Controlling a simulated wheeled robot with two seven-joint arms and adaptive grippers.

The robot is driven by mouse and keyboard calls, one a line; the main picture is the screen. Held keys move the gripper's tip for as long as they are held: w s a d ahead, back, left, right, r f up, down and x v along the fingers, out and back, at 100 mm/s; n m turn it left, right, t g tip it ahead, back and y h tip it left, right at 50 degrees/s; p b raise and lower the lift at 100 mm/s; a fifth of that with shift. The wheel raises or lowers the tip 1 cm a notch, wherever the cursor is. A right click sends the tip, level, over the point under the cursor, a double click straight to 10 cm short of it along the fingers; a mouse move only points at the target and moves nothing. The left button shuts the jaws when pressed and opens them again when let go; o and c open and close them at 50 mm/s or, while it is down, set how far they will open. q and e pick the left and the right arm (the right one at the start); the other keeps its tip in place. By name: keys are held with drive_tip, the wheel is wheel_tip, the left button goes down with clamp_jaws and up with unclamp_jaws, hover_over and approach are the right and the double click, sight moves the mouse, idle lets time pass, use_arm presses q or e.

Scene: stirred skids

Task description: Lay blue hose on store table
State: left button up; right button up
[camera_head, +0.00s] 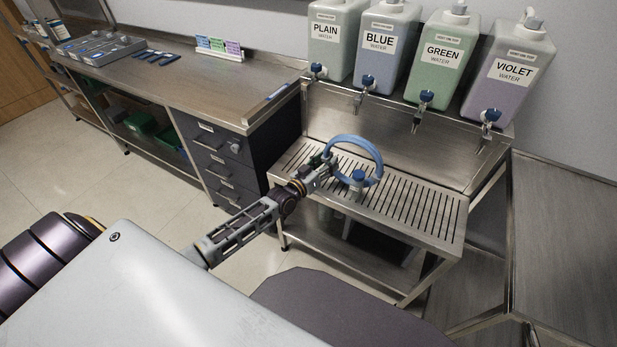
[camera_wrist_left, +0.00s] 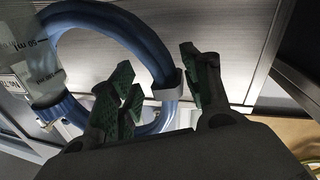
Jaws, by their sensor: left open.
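The blue hose (camera_head: 378,160) is a coiled ring above the slatted steel drip tray (camera_head: 425,210). I cannot tell whether it touches the tray. In the left wrist view the hose (camera_wrist_left: 150,45) curves beyond the fingers, with a grey band on it near the gap. My left gripper (camera_head: 328,163) is at the ring's left side. Its green-padded fingers are apart in the left wrist view (camera_wrist_left: 165,88). My right gripper is not in view. A long steel counter (camera_head: 185,80) runs along the wall and a bare steel table (camera_head: 565,250) stands at right; which is the store table is unclear.
Water containers labelled plain (camera_head: 333,50), blue (camera_head: 385,60), green (camera_head: 440,75) and violet (camera_head: 505,90) stand above the tray, with taps pointing down. Dark drawers (camera_head: 222,155) are beside it. The counter's nearer part is mostly clear.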

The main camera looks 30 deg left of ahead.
use_arm(q)
drive_tip(key=shift+s+a, duration=0.15)
drive_tip(key=shift+s, duration=0.5)
drive_tip(key=shift+p+v, duration=0.3)
drive_tip(key=shift+v, duration=2.9)
drive_tip(key=v, duration=0.3)
drive_tip(key=shift+s+a+p, duration=0.1)
drive_tip(key=shift+s+p, duration=0.2)
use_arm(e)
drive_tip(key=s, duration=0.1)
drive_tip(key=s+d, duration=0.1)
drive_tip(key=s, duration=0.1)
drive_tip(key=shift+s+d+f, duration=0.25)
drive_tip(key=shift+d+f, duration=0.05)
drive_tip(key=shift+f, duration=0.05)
use_arm(q)
drive_tip(key=shift+o, duration=0.4)
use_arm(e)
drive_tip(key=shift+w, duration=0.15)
